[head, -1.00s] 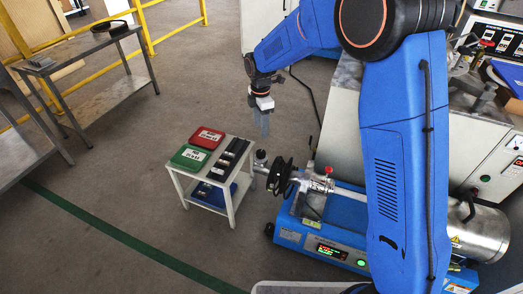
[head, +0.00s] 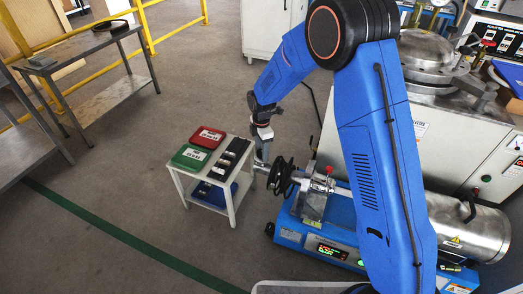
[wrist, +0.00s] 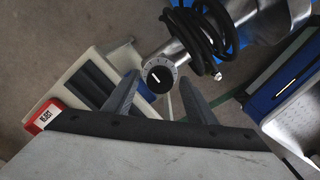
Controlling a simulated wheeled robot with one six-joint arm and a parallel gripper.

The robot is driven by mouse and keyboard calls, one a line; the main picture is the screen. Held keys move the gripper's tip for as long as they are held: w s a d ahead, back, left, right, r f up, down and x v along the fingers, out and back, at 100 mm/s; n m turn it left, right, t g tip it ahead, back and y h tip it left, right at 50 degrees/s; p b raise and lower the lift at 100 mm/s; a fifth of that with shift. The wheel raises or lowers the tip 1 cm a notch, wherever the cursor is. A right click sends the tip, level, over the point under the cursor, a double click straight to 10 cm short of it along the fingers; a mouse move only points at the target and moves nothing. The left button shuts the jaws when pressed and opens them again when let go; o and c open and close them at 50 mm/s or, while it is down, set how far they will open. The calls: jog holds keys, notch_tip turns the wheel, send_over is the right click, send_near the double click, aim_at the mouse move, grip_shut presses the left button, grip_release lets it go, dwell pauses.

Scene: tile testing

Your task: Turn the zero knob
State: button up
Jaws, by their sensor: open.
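The zero knob (wrist: 158,76) is a round black knob with a white line, on the end of a silver cylinder (wrist: 180,55) in the wrist view. It lies between my two gripper fingers in that picture, a little beyond their tips. My gripper (wrist: 164,88) is open and holds nothing. In the head view my gripper (head: 262,152) points down at the left end of the blue machine (head: 330,235), beside the black coiled cable (head: 281,176). The knob is hard to make out in the head view. I cannot tell whether the fingers touch it.
A small white table (head: 178,184) with a red case (head: 207,137), a green case (head: 190,157) and dark blocks stands just left of my gripper. A red knob (head: 329,170) tops the machine's silver part. Open floor lies to the left.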

jog(key=shift+c, duration=0.6)
jog(key=c, duration=0.9)
jog(key=shift+m, duration=0.4)
jog(key=m, duration=0.4)
jog(key=shift+m, duration=0.3)
jog(key=m, duration=0.4)
jog(key=shift+m, duration=0.3)
jog(key=o, duration=1)
